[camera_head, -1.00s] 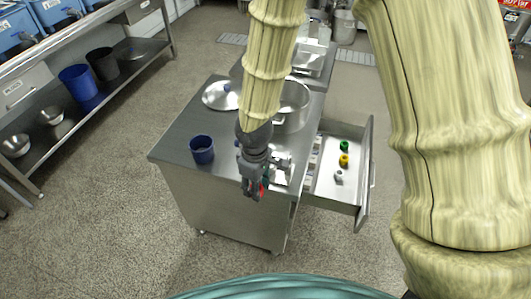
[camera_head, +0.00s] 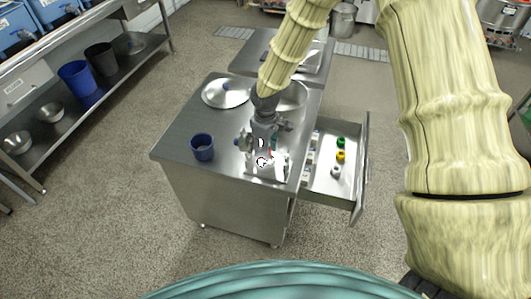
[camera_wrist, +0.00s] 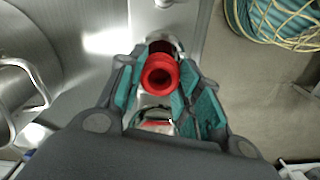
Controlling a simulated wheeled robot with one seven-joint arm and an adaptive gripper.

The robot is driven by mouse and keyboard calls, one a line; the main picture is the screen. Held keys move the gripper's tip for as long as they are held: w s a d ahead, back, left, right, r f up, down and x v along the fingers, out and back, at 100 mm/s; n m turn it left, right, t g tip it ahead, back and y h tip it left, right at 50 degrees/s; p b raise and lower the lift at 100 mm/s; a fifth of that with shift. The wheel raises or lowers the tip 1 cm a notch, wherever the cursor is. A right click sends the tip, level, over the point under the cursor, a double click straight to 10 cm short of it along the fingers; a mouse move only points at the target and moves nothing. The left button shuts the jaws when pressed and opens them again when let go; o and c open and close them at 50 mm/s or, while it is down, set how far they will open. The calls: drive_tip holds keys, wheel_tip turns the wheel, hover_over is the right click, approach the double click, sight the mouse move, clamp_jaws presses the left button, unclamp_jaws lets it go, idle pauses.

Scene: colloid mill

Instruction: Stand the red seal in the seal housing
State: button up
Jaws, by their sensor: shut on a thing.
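The red seal (camera_wrist: 160,76) is a red ring-shaped piece with a dark round opening. It sits between the two teal-padded fingers of my gripper (camera_wrist: 163,92), which is shut on it. In the head view my gripper (camera_head: 262,150) is over the front right part of the steel cart top, and only a speck of red shows there. A shiny metal part (camera_wrist: 162,46), likely the seal housing, shows just beyond the seal in the wrist view. Whether the seal touches it or is inside it, I cannot tell. The fingers hide part of both.
A blue cup (camera_head: 202,147) stands on the cart top (camera_head: 180,130) at left. A lid (camera_head: 227,93) and a pot lie behind. An open drawer (camera_head: 325,185) at right holds a green (camera_head: 341,142), a yellow (camera_head: 340,156) and a grey piece (camera_head: 335,172).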

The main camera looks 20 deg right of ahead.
drive_tip(key=shift+f+p, duration=0.55)
drive_tip(key=shift+f, duration=1.15)
drive_tip(key=shift+s+f, duration=0.1)
drive_tip(key=o, duration=0.9)
drive_tip(key=shift+c, duration=0.2)
drive_tip(key=shift+r+b, duration=1.25)
drive_tip(key=shift+r, duration=4.85)
drive_tip(key=shift+f, duration=0.1)
